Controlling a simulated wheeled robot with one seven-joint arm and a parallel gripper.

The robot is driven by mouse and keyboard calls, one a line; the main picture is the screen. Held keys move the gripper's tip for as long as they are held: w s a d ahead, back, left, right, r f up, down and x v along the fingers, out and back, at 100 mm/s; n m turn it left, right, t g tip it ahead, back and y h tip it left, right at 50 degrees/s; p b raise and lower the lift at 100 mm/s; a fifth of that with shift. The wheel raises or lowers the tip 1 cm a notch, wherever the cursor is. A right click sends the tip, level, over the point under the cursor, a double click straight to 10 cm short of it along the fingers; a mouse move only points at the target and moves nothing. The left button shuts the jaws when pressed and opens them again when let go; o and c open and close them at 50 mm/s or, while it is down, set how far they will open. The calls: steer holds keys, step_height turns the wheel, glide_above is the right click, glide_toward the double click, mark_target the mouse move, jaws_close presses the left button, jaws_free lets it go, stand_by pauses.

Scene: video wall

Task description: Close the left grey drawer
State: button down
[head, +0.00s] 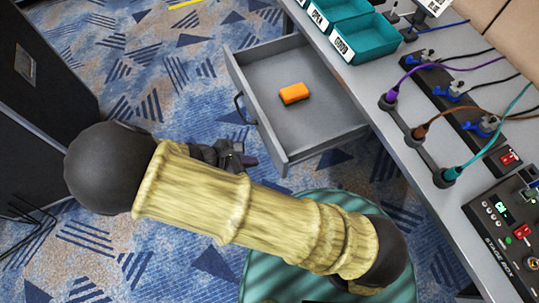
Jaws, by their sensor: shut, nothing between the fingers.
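The grey drawer (318,125) is pulled out from under the grey desk, with its front panel facing left. Its dark handle (241,108) is on that front. An orange block (294,93) lies inside the drawer. My gripper (246,160) is shut and empty, close to the near lower corner of the drawer front. My arm hides part of the gripper, and I cannot tell whether it touches the drawer.
The grey desk (410,165) bears teal bins (365,42), a cable strip (440,90) with coloured cables and a stage box (505,235). A dark cabinet (40,70) stands at left. Patterned carpet (150,60) lies open between cabinet and drawer.

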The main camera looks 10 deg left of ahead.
mark_target(278, 156)
steer(key=w+d, duration=0.1)
steer(key=d+f, duration=0.1)
steer(key=d, duration=0.1)
steer(key=w+d+f, duration=0.1)
steer(key=shift+w+d, duration=0.2)
steer(key=shift+w, duration=0.1)
steer(key=shift+w+d, duration=0.3)
steer(key=shift+d, duration=0.1)
steer(key=shift+w, duration=0.1)
